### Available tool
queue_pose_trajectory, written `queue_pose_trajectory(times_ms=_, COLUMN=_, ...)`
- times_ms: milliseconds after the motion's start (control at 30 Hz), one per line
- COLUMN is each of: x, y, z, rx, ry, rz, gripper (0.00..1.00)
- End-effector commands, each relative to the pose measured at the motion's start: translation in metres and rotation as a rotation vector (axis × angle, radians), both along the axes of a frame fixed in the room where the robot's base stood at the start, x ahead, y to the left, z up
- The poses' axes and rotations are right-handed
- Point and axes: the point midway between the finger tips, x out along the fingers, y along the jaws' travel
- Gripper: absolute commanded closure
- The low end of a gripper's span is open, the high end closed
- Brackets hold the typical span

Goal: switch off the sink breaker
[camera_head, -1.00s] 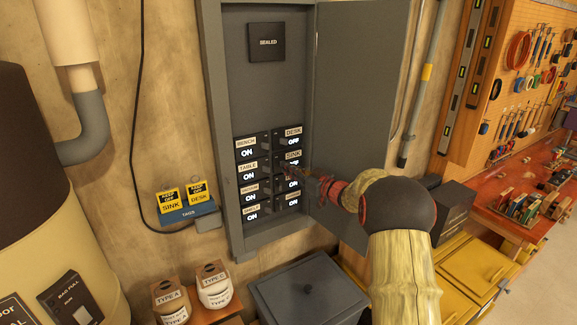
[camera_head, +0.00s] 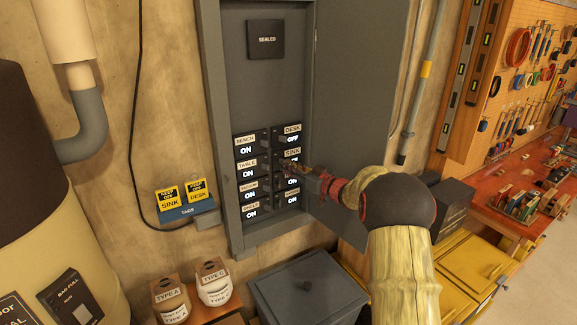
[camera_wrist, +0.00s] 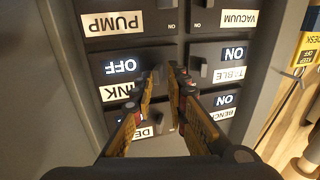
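The sink breaker's label (camera_head: 291,153) is in the right column of the grey panel, second from the top, under the desk breaker (camera_head: 292,134). In the wrist view the panel appears upside down, and the sink label (camera_wrist: 117,92) is partly cut by my finger. The sink breaker's state window (camera_wrist: 120,67) reads OFF. My gripper (camera_head: 285,163) is at the sink breaker in the head view and covers its state there. In the wrist view my gripper's (camera_wrist: 165,75) fingertips are a little apart, beside the sink switch. Contact cannot be told, and nothing is visibly held.
The table (camera_wrist: 230,73), bench (camera_wrist: 222,115) and vacuum (camera_wrist: 238,18) breakers are close by; table and bench read ON. The open cabinet door (camera_head: 358,100) stands right of the panel. A tag holder (camera_head: 187,212) with keep-off tags for sink and desk is at left.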

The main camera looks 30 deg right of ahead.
Motion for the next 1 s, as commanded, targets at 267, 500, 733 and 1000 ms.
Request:
queue_pose_trajectory(times_ms=267, x=-0.045, y=-0.015, z=0.001, rx=0.000, ry=-0.001, rz=-0.004, gripper=0.86)
queue_pose_trajectory(times_ms=500, x=-0.088, y=-0.027, z=0.001, rx=0.001, ry=-0.002, rz=-0.002, gripper=0.86)
queue_pose_trajectory(times_ms=733, x=-0.109, y=-0.033, z=0.001, rx=0.000, ry=-0.002, rz=-0.001, gripper=0.86)
queue_pose_trajectory(times_ms=1000, x=-0.111, y=-0.034, z=0.001, rx=0.000, ry=-0.002, rz=0.000, gripper=0.86)
